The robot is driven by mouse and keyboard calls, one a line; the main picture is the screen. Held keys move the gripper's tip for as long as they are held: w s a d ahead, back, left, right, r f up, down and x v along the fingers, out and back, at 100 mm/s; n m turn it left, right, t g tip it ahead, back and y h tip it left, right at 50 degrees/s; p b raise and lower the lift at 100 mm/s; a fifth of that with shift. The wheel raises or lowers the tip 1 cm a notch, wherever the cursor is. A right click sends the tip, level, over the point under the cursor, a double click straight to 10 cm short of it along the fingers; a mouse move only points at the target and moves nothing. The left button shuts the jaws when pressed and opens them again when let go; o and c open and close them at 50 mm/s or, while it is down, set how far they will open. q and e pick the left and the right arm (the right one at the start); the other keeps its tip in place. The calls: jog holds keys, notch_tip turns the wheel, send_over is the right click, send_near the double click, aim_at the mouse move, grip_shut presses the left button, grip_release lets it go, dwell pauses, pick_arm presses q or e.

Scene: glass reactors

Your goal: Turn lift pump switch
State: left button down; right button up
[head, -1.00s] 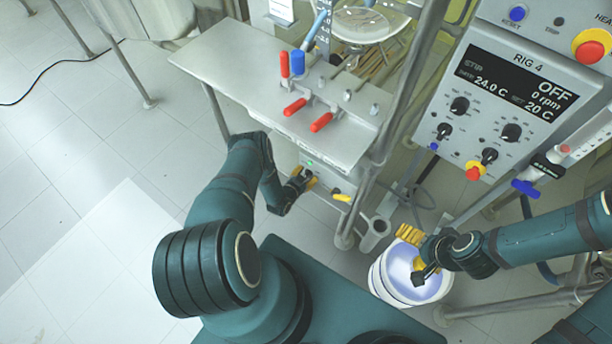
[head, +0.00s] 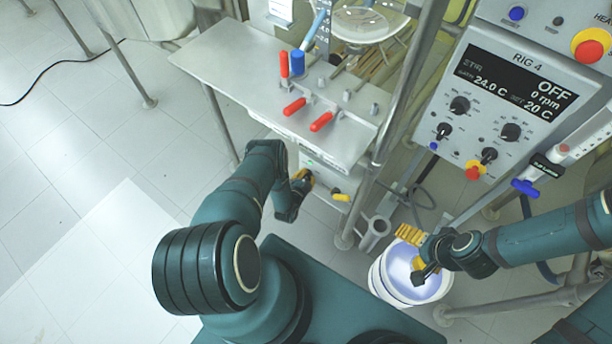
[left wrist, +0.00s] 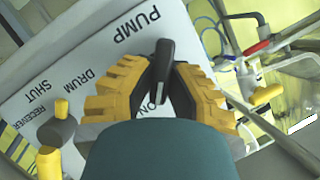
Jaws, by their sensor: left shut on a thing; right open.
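The black pump switch lever (left wrist: 163,62) stands out from a white panel (left wrist: 75,65) lettered PUMP, ON, DRUM, SHUT and RECEIVER in the left wrist view. My left gripper (left wrist: 160,88) is shut on the lever, with a yellow ribbed finger on each side of it. The lever points close to upright in that view; the lettering is tilted. In the head view my left gripper (head: 303,184) is at the front of the unit under the steel bench, and the switch is hidden there. My right gripper (head: 415,258) is open and empty above a white bucket (head: 388,292).
A yellow-handled valve (head: 341,197) sits right of my left gripper; in the left wrist view its yellow and grey parts (left wrist: 56,132) are at lower left. The steel bench (head: 232,75) with red-handled clamps (head: 294,107) is above. The RIG 4 control box (head: 500,110) is at right.

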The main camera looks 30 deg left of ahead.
pick_arm(q)
jog(key=shift+w, duration=0.1)
jog(key=c, duration=0.9)
grip_release()
jog(key=shift+c, duration=0.2)
jog(key=v, duration=0.7)
jog(key=shift+s, duration=0.25)
